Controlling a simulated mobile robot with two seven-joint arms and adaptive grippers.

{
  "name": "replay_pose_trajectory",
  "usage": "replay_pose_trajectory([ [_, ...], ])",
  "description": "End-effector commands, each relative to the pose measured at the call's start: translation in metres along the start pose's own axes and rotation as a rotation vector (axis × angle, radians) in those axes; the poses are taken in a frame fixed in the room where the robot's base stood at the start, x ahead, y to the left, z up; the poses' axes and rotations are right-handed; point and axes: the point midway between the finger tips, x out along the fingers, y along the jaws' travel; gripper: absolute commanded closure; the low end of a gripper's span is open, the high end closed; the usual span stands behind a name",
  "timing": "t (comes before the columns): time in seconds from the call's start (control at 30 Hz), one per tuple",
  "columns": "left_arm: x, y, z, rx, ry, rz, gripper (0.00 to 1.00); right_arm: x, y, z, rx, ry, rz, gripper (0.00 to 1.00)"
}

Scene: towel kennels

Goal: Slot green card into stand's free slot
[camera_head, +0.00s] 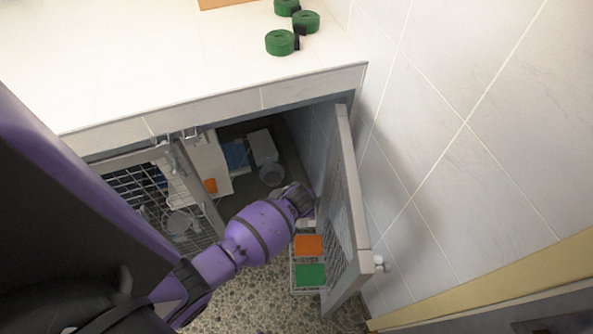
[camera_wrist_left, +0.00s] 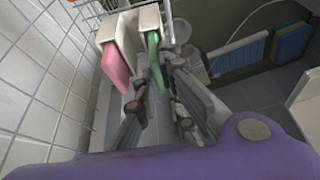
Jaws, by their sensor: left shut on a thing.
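My left arm reaches down into the open kennel in the head view. Its gripper (camera_head: 305,212) is partly hidden by its own wrist. In the left wrist view the left gripper (camera_wrist_left: 157,92) has its fingers closed on either side of the lower end of the green card (camera_wrist_left: 154,55). The card's upper part is at the right side of a white stand (camera_wrist_left: 130,27). A pink card (camera_wrist_left: 115,66) leans out at the stand's left side. I cannot tell how deep the green card sits in a slot. My right gripper is not in view.
An open door (camera_head: 347,205) stands close right of my arm. A wire rack holds an orange block (camera_head: 309,245) and a green block (camera_head: 311,275). Blue panels (camera_wrist_left: 291,45) stand at right in the wrist view. Green rolls (camera_head: 280,42) lie on the ledge.

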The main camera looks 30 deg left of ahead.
Motion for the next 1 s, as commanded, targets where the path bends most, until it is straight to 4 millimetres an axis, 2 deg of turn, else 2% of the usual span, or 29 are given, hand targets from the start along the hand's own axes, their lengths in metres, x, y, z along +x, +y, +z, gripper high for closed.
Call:
replay_pose_trajectory([
  [0.13,-0.001,0.0,-0.001,0.0,0.001,0.001,1.0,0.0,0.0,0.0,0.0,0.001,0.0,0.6],
  [0.17,-0.001,0.0,-0.001,0.0,0.001,0.001,0.89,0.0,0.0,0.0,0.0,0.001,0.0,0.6],
  [0.3,-0.001,0.0,-0.001,0.0,0.001,0.0,0.7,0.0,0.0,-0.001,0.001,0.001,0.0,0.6],
  [0.6,-0.001,0.0,-0.001,0.0,0.001,0.0,0.69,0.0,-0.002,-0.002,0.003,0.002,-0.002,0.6],
  [0.73,-0.007,0.001,0.0,-0.001,0.001,0.001,0.69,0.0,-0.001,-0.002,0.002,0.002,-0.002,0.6],
  [0.87,-0.025,0.001,0.0,-0.003,0.002,0.003,0.69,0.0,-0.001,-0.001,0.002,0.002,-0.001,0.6],
  [1.0,-0.053,0.0,-0.001,-0.003,0.002,0.002,0.69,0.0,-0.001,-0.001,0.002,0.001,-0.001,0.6],
])
